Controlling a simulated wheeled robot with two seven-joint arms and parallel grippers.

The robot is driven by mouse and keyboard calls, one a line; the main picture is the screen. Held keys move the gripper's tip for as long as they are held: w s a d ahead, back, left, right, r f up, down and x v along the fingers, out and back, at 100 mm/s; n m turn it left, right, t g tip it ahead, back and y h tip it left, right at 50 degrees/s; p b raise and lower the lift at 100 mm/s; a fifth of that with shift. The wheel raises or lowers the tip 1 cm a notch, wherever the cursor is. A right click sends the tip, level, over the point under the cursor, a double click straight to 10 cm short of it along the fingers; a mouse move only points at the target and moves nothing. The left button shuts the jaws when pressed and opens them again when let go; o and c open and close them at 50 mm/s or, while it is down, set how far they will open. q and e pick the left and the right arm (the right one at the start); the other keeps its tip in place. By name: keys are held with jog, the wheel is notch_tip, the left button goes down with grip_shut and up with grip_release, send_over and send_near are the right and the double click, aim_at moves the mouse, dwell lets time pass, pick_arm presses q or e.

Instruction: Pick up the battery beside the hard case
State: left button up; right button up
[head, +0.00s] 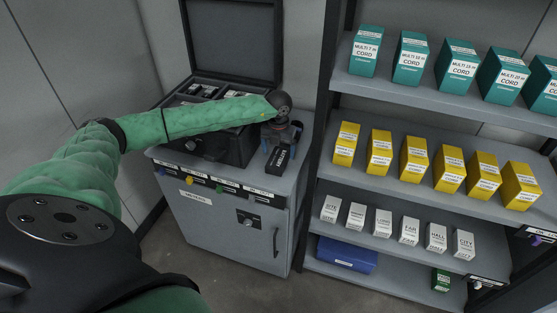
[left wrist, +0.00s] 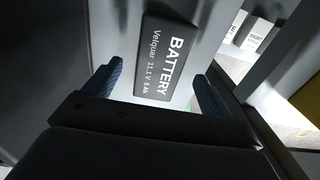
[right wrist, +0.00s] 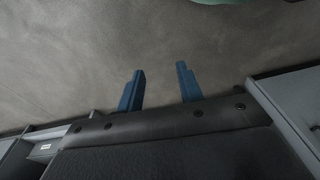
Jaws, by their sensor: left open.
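The black battery (head: 278,160) with white lettering lies on the grey cabinet top, to the right of the open black hard case (head: 226,150). My left gripper (head: 281,142) is above the cabinet top at the battery, fingers pointing down. In the left wrist view the battery (left wrist: 167,62) shows its label between and just beyond the two blue fingertips (left wrist: 158,72). The left gripper is open, with a gap on each side of the battery. My right gripper (right wrist: 158,72) is open and empty over bare floor, and it is not seen in the head view.
A shelf rack (head: 400,192) with teal, yellow and white boxes stands close to the right of the cabinet (head: 240,222). The hard case's raised lid (head: 232,40) stands behind my left forearm. A blue box (head: 346,254) sits on the bottom shelf.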

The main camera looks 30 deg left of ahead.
aim_at(278, 157)
pick_arm(q)
notch_tip(278, 157, down, 3)
jog(key=shift+s+r+p, duration=0.1)
jog(key=shift+p, duration=0.8)
jog(key=shift+f, duration=0.7)
pick_arm(e)
notch_tip(278, 157, down, 6)
jog(key=s+d, duration=0.1)
jog(key=shift+d+t, duration=0.3)
pick_arm(q)
jog(key=c, duration=1.2)
jog(key=shift+c, duration=0.9)
pick_arm(e)
jog(key=shift+r, duration=0.1)
pick_arm(q)
jog(key=shift+r, duration=0.15)
